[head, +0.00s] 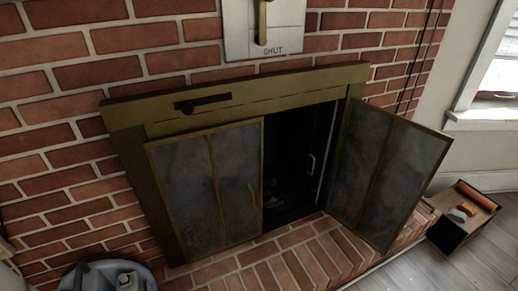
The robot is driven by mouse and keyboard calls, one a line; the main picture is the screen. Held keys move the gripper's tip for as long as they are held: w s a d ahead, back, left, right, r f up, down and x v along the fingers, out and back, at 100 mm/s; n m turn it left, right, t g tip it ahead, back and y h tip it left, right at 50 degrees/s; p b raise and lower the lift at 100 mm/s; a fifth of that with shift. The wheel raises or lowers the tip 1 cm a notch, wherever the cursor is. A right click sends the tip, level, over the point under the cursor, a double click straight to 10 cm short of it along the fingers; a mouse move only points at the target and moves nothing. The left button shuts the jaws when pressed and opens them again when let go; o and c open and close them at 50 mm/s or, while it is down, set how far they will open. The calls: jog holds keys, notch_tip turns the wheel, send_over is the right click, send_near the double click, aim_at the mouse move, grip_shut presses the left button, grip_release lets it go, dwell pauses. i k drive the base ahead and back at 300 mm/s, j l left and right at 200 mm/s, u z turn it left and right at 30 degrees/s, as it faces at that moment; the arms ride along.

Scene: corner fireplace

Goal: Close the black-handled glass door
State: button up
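The fireplace has glass doors in a brass-coloured frame (128,118) set in the brick wall. The left glass door (182,190), with two dark panes, covers the left part of the opening. A thin handle (251,193) shows near its right edge. The right glass door (388,172) stands swung outward over the hearth, leaving a dark gap between the doors. A pale curved handle (311,164) shows in the gap; I cannot tell which part it belongs to. I cannot make out a clearly black handle on either door. My gripper is not in view.
A black slider (203,102) sits on the frame's top bar. A brick hearth (290,262) runs below the doors. A grey-blue bucket (100,277) holding items stands at the lower left. A wooden box (462,225) with items on top sits right of the hearth, near the open door.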

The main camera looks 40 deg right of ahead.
aim_at(413, 158)
jog(key=z, duration=0.5)
jog(key=i+z, duration=0.1)
jog(key=z, duration=0.85)
jog(key=i+z, duration=0.1)
jog(key=z, duration=0.85)
jog(key=i+j, duration=0.05)
